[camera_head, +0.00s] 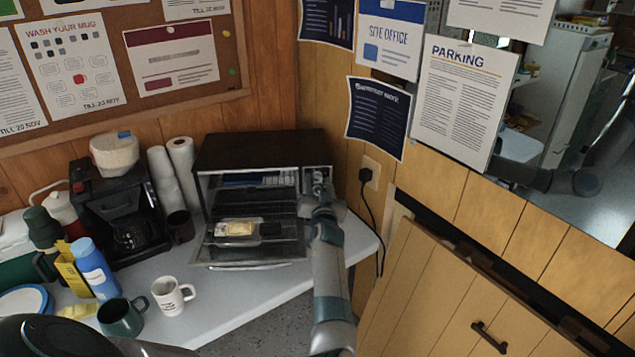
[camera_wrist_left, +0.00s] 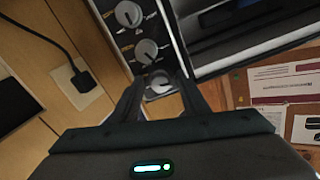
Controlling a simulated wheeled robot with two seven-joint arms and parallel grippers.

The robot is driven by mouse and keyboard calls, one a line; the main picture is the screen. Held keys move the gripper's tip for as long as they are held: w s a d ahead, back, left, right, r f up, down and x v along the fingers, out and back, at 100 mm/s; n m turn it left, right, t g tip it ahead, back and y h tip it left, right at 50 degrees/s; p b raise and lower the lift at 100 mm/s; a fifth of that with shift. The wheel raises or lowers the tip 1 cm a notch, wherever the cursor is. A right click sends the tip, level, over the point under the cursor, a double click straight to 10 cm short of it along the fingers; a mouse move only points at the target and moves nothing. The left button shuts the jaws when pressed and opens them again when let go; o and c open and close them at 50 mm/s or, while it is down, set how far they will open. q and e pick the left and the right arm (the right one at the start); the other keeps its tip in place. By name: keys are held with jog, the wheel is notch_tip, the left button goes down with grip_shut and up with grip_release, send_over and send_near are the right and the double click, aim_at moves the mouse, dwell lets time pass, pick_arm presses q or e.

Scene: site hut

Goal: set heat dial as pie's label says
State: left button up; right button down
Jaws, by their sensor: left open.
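The toaster oven (camera_head: 262,150) stands on the counter with its front door down. The pie (camera_head: 241,228), pale yellow in a tray, lies at the open oven front; its label is too small to read. My left gripper (camera_head: 318,203) is at the dial panel on the oven's right side and hides much of it. In the left wrist view three grey dials show in a column: one at the top (camera_wrist_left: 128,13), one in the middle (camera_wrist_left: 146,50) and one nearest me (camera_wrist_left: 158,83). My open left gripper (camera_wrist_left: 159,92) has its fingers either side of the nearest dial; contact cannot be told.
A coffee maker (camera_head: 120,205), paper rolls (camera_head: 181,160), a blue bottle (camera_head: 93,267), a white mug (camera_head: 172,296) and a dark green mug (camera_head: 122,317) stand left of the oven. A plug and cord (camera_head: 367,177) hang on the wall to its right.

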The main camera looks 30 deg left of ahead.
pick_arm(q)
jog(key=c, duration=0.3)
grip_shut()
